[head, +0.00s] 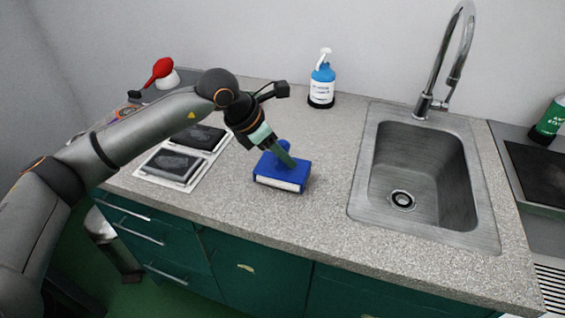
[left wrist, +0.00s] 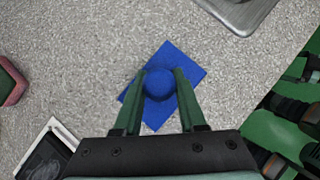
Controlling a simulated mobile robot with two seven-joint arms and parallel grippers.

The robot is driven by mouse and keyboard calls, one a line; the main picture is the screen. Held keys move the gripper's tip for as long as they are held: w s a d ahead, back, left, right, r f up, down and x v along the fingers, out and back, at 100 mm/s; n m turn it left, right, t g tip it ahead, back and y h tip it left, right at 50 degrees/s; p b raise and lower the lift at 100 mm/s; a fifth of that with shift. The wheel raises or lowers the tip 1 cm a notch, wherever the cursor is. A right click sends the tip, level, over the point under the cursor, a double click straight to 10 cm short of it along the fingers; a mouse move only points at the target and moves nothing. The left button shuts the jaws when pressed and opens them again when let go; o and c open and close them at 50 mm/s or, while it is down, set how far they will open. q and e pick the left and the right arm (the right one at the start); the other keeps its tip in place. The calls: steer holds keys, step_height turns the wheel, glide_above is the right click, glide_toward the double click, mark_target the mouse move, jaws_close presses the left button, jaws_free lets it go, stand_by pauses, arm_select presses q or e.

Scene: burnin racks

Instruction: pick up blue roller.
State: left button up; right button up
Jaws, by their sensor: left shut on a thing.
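The blue roller (head: 284,176) is a blue block with a round knob on top and a white strip along its lower front side. It sits on the speckled counter, left of the sink. In the left wrist view the blue roller (left wrist: 187,62) shows from above, with its knob between my fingers. My left gripper (head: 286,154) reaches down onto it and is shut on the knob; its green fingers (left wrist: 160,82) touch the knob on both sides. My right gripper is not in view.
A steel sink (head: 364,200) with a tall faucet (head: 457,60) lies to the right. A blue spray bottle (head: 321,84) stands behind. Two dark pads on a white tray (head: 152,178) lie left. A red-topped object (head: 160,69) is at the back left.

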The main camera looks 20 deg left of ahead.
mark_target(284, 142)
arm_select(q)
jaws_close()
steer(key=shift+r, duration=0.15)
steer(key=shift+r, duration=0.2)
steer(key=r, duration=0.3)
steer(key=shift+s+a+r, duration=0.2)
steer(key=s+a+r+b, duration=0.2)
steer(key=s+a+r, duration=0.5)
steer(key=s+r, duration=0.2)
steer(key=shift+s, duration=1.25)
steer(key=o, duration=0.5)
jaws_free()
jaws_close()
